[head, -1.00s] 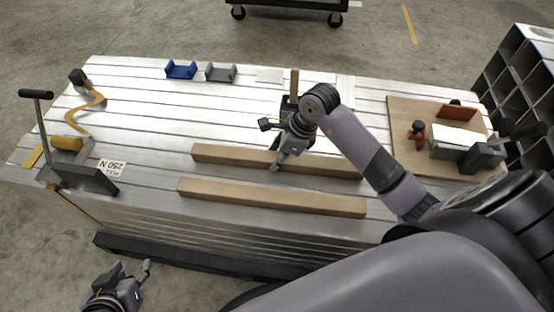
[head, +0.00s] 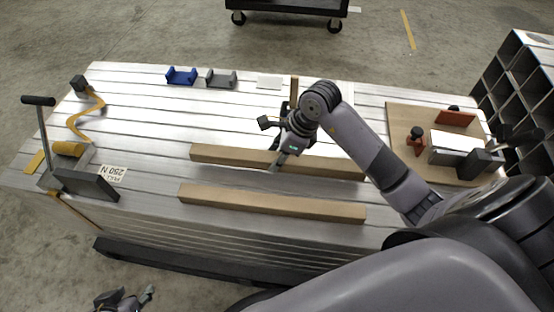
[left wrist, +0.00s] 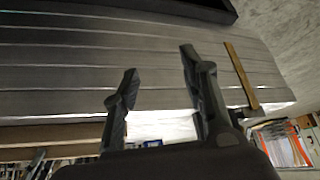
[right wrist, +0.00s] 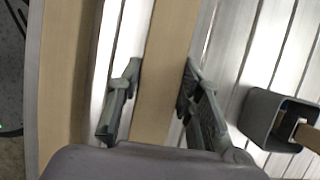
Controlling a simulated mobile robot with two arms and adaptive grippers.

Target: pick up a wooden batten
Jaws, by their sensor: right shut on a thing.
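Two long wooden battens lie across the slatted aluminium deck (head: 150,125), roughly parallel. My right gripper (head: 278,162) is at the middle of the far batten (head: 225,155). In the right wrist view its two fingers (right wrist: 158,85) lie on either side of this batten (right wrist: 165,60), shut on it. I cannot tell whether the batten is clear of the deck. The near batten (head: 270,202) lies untouched at the deck's front edge; it also shows in the right wrist view (right wrist: 60,80). My left gripper (left wrist: 160,62) is open and empty, low in front of the deck.
A dark socket (right wrist: 280,118) with an upright wooden piece (head: 294,88) stands just behind the right gripper. Blue (head: 181,76) and grey (head: 221,78) brackets lie at the back. A yellow-strap lever device (head: 75,165) is left; a wooden board (head: 405,125) with clamps is right.

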